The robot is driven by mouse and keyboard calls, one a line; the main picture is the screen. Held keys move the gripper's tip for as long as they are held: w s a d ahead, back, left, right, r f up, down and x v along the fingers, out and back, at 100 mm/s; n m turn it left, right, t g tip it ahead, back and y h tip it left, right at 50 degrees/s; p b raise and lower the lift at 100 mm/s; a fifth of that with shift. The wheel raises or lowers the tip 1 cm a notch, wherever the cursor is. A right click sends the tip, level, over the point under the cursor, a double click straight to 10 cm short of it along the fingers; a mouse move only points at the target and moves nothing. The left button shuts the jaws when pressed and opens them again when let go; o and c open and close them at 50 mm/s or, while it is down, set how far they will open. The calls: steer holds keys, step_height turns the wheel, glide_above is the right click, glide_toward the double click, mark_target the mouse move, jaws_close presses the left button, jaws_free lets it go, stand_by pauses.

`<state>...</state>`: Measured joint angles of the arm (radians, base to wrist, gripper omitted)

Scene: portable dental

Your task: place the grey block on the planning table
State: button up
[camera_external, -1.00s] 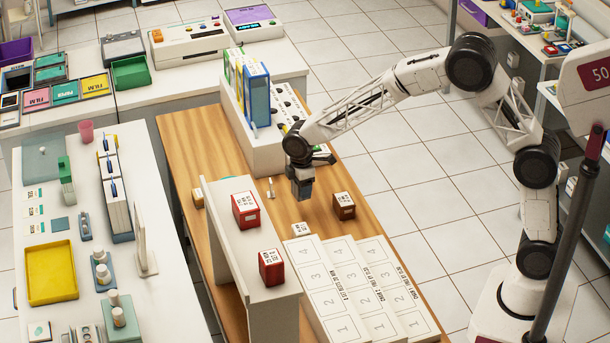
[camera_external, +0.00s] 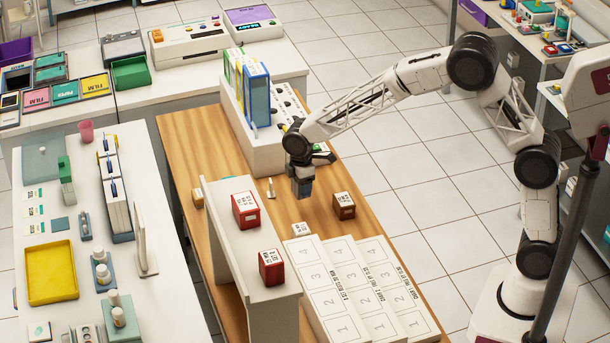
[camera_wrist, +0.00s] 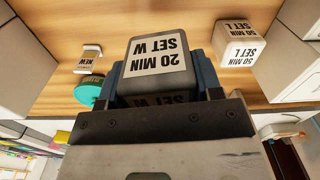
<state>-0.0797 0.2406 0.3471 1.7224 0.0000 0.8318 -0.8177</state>
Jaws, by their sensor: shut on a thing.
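My gripper (camera_external: 302,188) is shut on the grey block (camera_wrist: 158,68), which carries a white label reading "20 MIN SET W" in the wrist view. In the external view the gripper hangs above the wooden table, and the block shows only as a dark shape at its tip. The wooden planning table (camera_external: 185,130) runs under it and also fills the far part of the wrist view (camera_wrist: 185,20). I cannot tell the exact gap between block and wood.
Red blocks (camera_external: 246,210) and (camera_external: 271,267) stand on a white raised shelf (camera_external: 222,195). Numbered white panels (camera_external: 335,280) lie in front. A white rack (camera_external: 262,155) with upright folders stands behind.

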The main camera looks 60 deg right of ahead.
steer(key=s+a+r+n, duration=0.2)
steer(key=s+a+r, duration=0.3)
steer(key=a+r, duration=0.6)
steer(key=s+a+r+n, duration=0.2)
steer(key=s+a+r, duration=0.35)
steer(key=a, duration=0.95)
steer(key=s+a+r+n, duration=0.3)
steer(key=s+a+r, duration=1.3)
steer(key=shift+s+r+n, duration=0.3)
steer(key=shift+r+n, duration=0.1)
steer(key=shift+w+a, duration=0.1)
steer(key=shift+a, duration=0.05)
glide_above(259, 247)
steer(key=shift+a+f, duration=0.1)
steer(key=shift+f, duration=0.65)
steer(key=shift+f, duration=0.15)
steer(key=shift+f, duration=1.6)
